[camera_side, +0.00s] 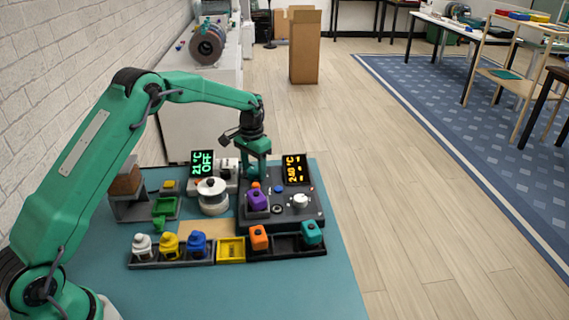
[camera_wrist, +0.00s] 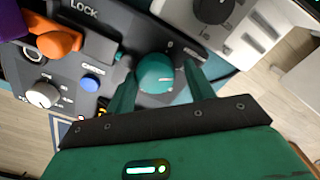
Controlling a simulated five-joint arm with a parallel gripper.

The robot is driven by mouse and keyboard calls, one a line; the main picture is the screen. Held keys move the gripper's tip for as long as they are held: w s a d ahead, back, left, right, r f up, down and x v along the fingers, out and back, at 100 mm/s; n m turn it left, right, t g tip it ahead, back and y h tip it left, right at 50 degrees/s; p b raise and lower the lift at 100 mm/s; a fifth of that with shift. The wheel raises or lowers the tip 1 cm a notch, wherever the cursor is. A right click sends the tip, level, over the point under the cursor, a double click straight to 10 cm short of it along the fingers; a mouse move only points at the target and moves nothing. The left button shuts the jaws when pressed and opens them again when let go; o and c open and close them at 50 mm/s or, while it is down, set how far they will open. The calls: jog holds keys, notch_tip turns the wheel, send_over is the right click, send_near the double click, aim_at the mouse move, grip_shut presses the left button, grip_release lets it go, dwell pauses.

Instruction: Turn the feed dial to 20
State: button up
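In the wrist view a round green dial (camera_wrist: 155,73) with a pale pointer line sits on the dark panel. It lies between the two fingers of my gripper (camera_wrist: 160,76), which stand apart on either side, with a narrow gap visible at least on the right. The pointer aims right. The dial's name and most of its scale are hidden or too small to read. In the side view my gripper (camera_side: 257,172) is low over the back of the dark control panel (camera_side: 284,219), and the green dial is hidden there.
The panel carries a white knob (camera_side: 300,200), a blue button (camera_wrist: 89,84), an orange lever (camera_wrist: 58,43), and an orange display (camera_side: 296,169). A purple block (camera_side: 257,200) stands at its left.

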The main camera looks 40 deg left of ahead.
aim_at(254, 169)
jog(key=shift+d+r, duration=0.1)
jog(key=shift+d, duration=0.05)
notch_tip(254, 169, up, 7)
jog(key=shift+r, duration=0.3)
dwell(0.6)
